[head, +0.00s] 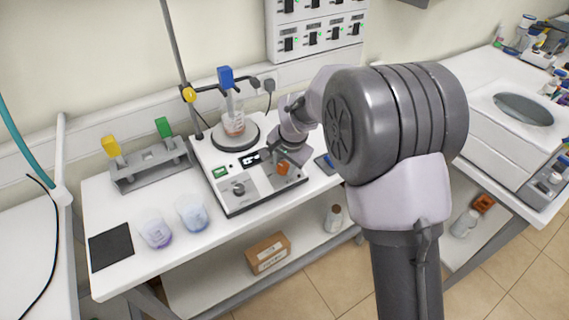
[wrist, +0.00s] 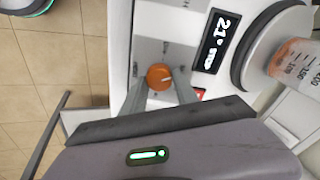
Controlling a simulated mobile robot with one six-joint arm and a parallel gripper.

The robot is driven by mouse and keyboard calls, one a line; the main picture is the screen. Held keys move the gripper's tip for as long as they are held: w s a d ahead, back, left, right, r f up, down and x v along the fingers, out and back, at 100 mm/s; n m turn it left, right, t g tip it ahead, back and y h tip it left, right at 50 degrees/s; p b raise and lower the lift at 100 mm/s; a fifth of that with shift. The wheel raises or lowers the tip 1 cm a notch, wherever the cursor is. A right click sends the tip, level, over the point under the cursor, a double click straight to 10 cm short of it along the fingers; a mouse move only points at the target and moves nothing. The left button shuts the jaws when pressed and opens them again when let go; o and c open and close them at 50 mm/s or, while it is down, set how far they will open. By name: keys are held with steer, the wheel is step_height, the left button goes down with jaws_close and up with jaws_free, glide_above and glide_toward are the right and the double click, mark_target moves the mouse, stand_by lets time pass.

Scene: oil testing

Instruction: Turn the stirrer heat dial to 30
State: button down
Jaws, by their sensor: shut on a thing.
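The white stirrer (head: 222,151) stands on the bench with two dials on its sloped front. Its orange dial (head: 283,168), on the right, also shows in the wrist view (wrist: 158,76) with a light pointer mark pointing right. The grey dial (head: 238,188) is on the left. My gripper (wrist: 159,86) points at the panel, its two fingers shut on the orange dial, one on each side. The black display (wrist: 215,40) reads 21° in white. In the head view my gripper (head: 285,154) is partly hidden by its own body.
A beaker with orange liquid (head: 234,125) sits on the round stirrer plate (head: 249,139), under a clamp with a blue top (head: 225,77). Two beakers (head: 156,232) stand at the bench front. A grey rack (head: 150,177) is at left.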

stand_by(0.4)
steer(key=c, duration=0.9)
jaws_free()
steer(key=shift+c, duration=0.2)
steer(key=p+v, duration=0.4)
steer(key=v, duration=1.3)
steer(key=shift+s+r+p, duration=0.15)
steer(key=shift+r+p, duration=0.05)
steer(key=shift+p, duration=0.2)
